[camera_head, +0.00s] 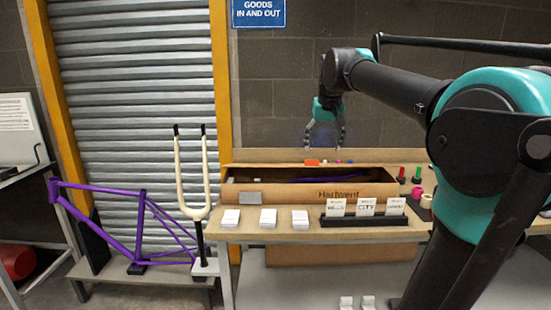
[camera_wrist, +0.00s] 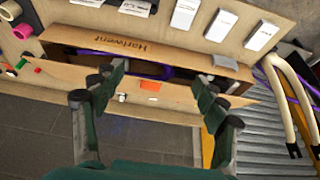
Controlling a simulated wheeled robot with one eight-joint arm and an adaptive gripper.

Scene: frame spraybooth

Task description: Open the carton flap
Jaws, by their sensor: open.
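The long brown carton (camera_head: 275,192), with lettering on its front, lies along the bench. It also shows in the wrist view (camera_wrist: 190,57), turned upside down. Its top shows a dark opening with purple tubing (camera_wrist: 168,73) inside. A tan strip runs along the far side of the opening; I cannot tell whether it is the flap or bench top. My gripper (camera_head: 325,140) is above and behind the carton, fingers pointing down. In the wrist view its two fingers (camera_wrist: 160,86) are spread wide with nothing between them; the carton's far edge lies beyond them.
Small coloured pieces, one of them orange (camera_head: 312,162), lie behind the carton. White boxes (camera_head: 268,217) and a black card holder (camera_head: 365,221) stand in front. Red and green items (camera_head: 416,175) are at right. A purple frame (camera_head: 120,232) and cream fork (camera_head: 192,190) stand left.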

